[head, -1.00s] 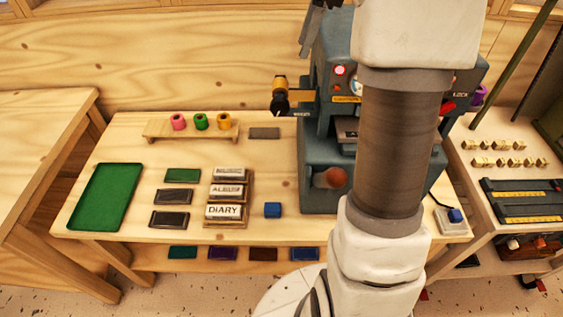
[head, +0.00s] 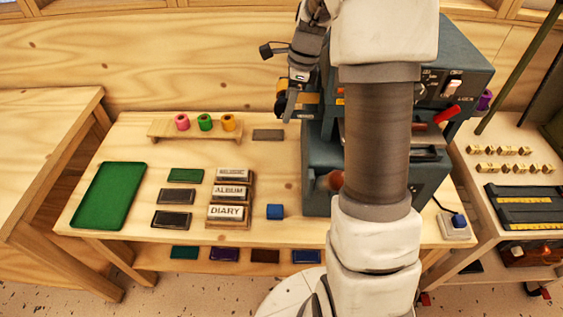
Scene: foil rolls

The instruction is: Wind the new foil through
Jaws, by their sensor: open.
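The dark teal foil press (head: 325,150) stands at the back right of the table, partly hidden behind my arm. My gripper (head: 289,112) hangs fingers down at the press's left side and is open. It covers the place of the gold roll and black winder knob there. Only an orange patch (head: 306,97) and dark parts show around the fingers, and I cannot tell whether the fingers touch the knob. A purple roll (head: 484,99) shows at the press's right side. Pink (head: 182,122), green (head: 205,122) and yellow (head: 228,122) foil rolls stand on a small wooden rack (head: 165,132).
A side table with a black ruled fixture (head: 523,206) stands right.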

